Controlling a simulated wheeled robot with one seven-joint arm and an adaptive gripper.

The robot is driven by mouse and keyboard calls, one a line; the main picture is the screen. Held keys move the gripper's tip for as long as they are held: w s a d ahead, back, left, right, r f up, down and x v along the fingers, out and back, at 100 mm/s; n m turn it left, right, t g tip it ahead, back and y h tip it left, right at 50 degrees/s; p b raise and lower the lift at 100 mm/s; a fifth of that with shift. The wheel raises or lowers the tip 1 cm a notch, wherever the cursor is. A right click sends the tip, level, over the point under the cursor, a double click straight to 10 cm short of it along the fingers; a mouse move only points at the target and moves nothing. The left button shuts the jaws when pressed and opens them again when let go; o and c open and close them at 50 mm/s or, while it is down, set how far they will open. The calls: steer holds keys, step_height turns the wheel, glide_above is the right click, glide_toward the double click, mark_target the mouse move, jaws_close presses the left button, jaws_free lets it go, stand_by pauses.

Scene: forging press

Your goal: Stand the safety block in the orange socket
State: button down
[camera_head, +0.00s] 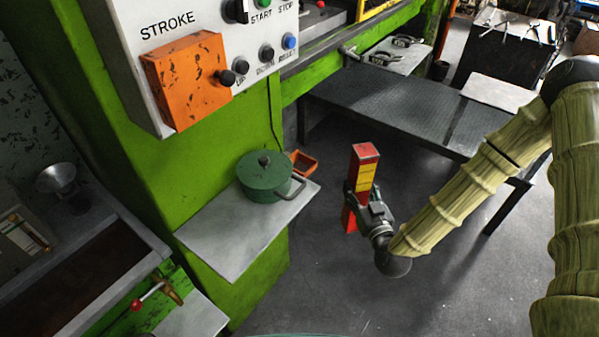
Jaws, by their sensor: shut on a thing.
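The safety block (364,168) is a tall red bar with a yellow band. It stands upright in the air, clear of the shelf. My gripper (356,197) is shut around its middle and hides part of it; red shows above and below the jaws. The orange socket (303,163) is a small open box at the far right corner of the grey shelf, to the left of the block. The green pot partly hides the socket's left side.
A green lidded pot (265,176) stands on the grey shelf (230,245) beside the socket, its handle towards the front right. A white control panel (190,60) with an orange box (187,82) overhangs at upper left. A dark table (400,108) stands behind. Open floor lies below the block.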

steer(key=w+d+r+n+g+y+b, duration=0.25)
steer(key=w+r+n+y+b, duration=0.2)
steer(key=w+r, duration=0.4)
steer(key=w+d+r+n+g+y+b, duration=0.1)
steer(key=w+r+n+g+y+b, duration=0.4)
steer(key=r, duration=0.6)
steer(key=w+a+m+t+p, duration=0.1)
steer(key=a+m, duration=0.1)
steer(key=a, duration=1.8)
step_height(320, 180, down, 7)
steer(key=p, duration=0.2)
steer(key=shift+w+d+y, duration=0.2)
steer(key=shift+y, duration=0.15)
steer(key=shift+f, duration=0.25)
steer(key=c, duration=0.7)
jaws_free()
steer(key=shift+r, duration=0.1)
